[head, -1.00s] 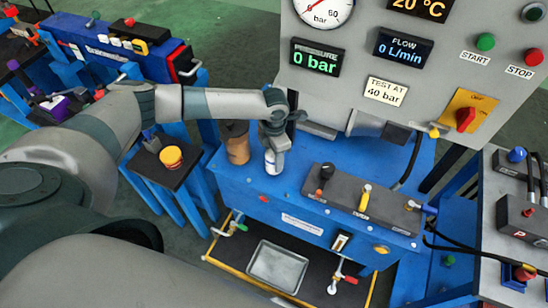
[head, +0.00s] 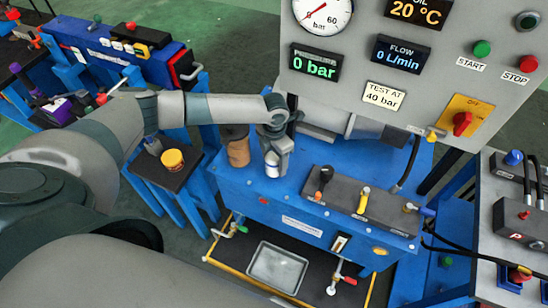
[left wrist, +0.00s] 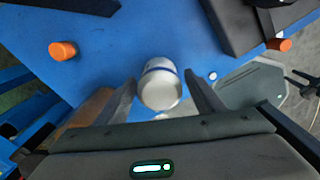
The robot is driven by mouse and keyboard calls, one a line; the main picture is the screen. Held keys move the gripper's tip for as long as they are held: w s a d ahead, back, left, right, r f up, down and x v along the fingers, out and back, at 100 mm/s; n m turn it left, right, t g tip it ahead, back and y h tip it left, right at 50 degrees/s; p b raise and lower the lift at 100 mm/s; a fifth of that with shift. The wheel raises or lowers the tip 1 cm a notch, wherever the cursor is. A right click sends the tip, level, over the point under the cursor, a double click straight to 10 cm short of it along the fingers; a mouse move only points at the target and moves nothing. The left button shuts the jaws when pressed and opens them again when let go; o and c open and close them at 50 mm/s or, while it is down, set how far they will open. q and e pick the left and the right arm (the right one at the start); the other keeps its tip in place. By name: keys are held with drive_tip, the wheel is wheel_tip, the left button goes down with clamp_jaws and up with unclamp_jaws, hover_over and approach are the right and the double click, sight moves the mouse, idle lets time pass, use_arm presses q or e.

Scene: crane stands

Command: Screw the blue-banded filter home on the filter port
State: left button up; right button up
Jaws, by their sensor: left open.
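The filter (left wrist: 161,88), a silver-white canister with a blue band, is at the blue bench. In the head view it (head: 272,166) shows just under my left gripper (head: 277,150). In the left wrist view my left gripper (left wrist: 160,84) is open, its two fingers on either side of the canister, with visible gaps. The filter's base and the filter port are hidden, so I cannot tell how they meet. My right gripper is not in view.
A brown cylinder (head: 236,149) stands left of the filter. A dark valve block (head: 362,200) with levers is to the right. The gauge panel (head: 362,60) rises behind. A metal tray (head: 277,267) lies below the bench front. A small side stand (head: 176,181) holds a yellow-capped item.

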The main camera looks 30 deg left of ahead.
use_arm(q)
drive_tip(key=shift+r+n+p, duration=0.15)
drive_tip(key=shift+n+p, duration=0.35)
drive_tip(key=shift+n, duration=0.9)
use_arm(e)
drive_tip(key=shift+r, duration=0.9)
use_arm(q)
drive_tip(key=shift+n+p, duration=0.8)
drive_tip(key=shift+n, duration=0.1)
drive_tip(key=shift+n+p, duration=0.65)
drive_tip(key=shift+n, duration=1.05)
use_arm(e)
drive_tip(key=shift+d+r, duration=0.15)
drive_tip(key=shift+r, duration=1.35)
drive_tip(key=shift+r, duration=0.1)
